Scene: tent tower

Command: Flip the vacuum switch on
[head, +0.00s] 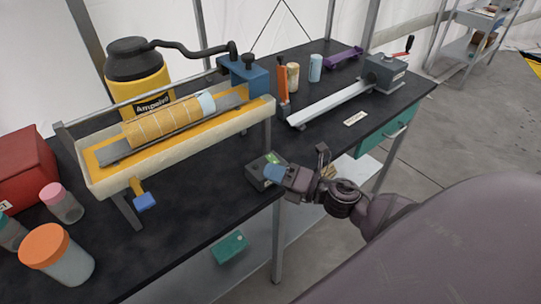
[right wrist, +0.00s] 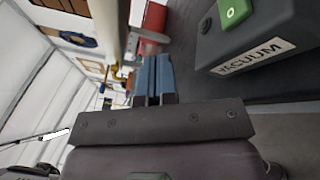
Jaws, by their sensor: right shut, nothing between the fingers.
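The vacuum switch box (head: 257,172) is a small dark grey box at the front edge of the black table. In the right wrist view the box (right wrist: 245,45) reads VACUUM and has a green button (right wrist: 235,12) on top and a dark round knob beside it. My right gripper (head: 268,172) is shut and empty, its blue fingertips beside the box's right side in the head view. In the right wrist view the blue fingers (right wrist: 152,72) are together, left of the box. Whether they touch it I cannot tell. My left gripper is not in view.
A yellow Ampovid tank (head: 138,80) with a black hose stands behind a long trough (head: 180,150) holding a yellow tube. A red box (head: 22,170) and lidded jars are at left. A long metal rail (head: 330,103) lies at right. A teal drawer (head: 385,135) is below.

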